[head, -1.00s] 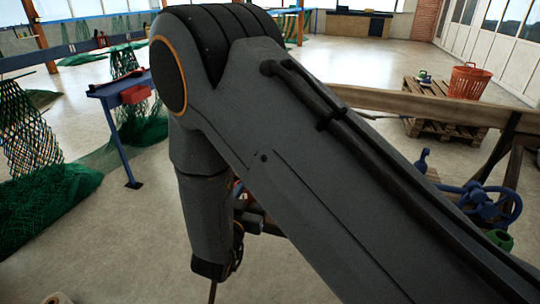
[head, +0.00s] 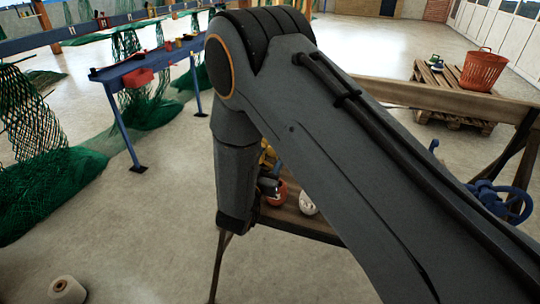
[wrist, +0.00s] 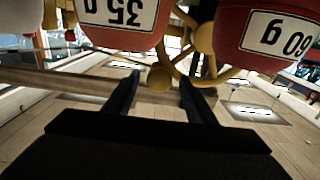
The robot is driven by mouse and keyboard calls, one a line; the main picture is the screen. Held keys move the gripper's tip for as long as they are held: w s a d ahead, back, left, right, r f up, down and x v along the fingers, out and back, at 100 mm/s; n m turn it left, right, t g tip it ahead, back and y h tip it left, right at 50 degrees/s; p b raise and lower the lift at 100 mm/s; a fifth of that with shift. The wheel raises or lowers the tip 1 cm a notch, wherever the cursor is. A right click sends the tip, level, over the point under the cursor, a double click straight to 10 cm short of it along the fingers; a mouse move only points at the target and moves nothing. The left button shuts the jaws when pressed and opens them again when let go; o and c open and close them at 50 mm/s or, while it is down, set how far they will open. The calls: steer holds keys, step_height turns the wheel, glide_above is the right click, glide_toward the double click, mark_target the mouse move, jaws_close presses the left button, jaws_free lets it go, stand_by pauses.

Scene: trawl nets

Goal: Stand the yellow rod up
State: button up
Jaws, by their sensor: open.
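I cannot make out the yellow rod for certain. In the wrist view a yellow spoked, wheel-like part (wrist: 204,38) stands ahead of my gripper, with a dull yellow round end (wrist: 160,76) in line between the fingers. In the head view a small yellow patch (head: 268,153) shows beside my arm, partly hidden by it. My gripper (wrist: 160,92) has its two dark fingers apart, with nothing seen held between them. In the head view my arm covers most of the gripper and the work area.
Red labelled bodies, one at left (wrist: 122,18) and one at right (wrist: 262,32), hang close above the fingers in the wrist view. A wooden bench (head: 290,222) carries an orange item and a white item (head: 307,203). A pale spool (head: 67,289) lies on open floor.

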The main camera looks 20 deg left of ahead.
steer(key=shift+w, duration=0.1)
jaws_close()
stand_by(0.3)
